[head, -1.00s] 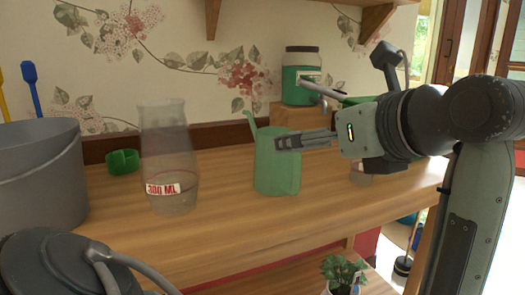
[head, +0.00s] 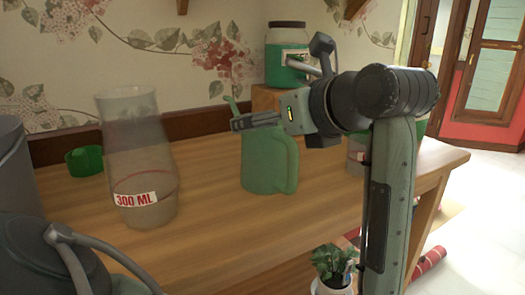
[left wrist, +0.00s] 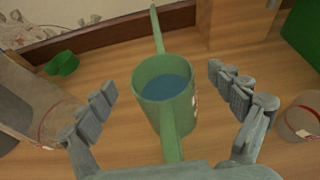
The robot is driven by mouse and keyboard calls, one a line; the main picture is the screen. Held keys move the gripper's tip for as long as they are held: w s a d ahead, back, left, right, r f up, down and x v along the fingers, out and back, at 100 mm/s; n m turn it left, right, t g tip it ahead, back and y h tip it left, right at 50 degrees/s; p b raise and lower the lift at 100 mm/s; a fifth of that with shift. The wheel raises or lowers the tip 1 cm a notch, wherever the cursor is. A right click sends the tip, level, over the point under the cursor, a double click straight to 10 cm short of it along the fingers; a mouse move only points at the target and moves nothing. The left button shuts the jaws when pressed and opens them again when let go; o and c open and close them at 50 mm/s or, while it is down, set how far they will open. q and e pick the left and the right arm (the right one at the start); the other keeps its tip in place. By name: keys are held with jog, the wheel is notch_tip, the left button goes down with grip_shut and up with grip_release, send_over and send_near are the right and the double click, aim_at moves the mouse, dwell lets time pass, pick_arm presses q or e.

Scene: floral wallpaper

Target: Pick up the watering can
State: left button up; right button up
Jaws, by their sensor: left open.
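The green watering can (head: 266,165) stands upright on the wooden table in the head view, with its handle toward the right and its thin spout at the upper left. My left gripper (head: 257,121) is at the level of the can's top, overlapping it in the picture. In the left wrist view, the can (left wrist: 150,112) lies between the two spread fingers of my left gripper (left wrist: 172,102), with a gap on both sides. Its open top shows dark blue inside, and the handle points toward the camera. My right gripper is not in view.
A 300 ML clear vessel (head: 140,160) stands left of the can, with a green cup (head: 85,160) behind it. A green jar (head: 285,60) stands on a wooden box. The table (head: 215,225) is clear in front of the can. A potted plant (head: 333,265) is lower down.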

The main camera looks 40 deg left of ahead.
pick_arm(q)
jog(key=x, duration=0.3)
jog(key=shift+c, duration=0.5)
jog(key=c, duration=1.9)
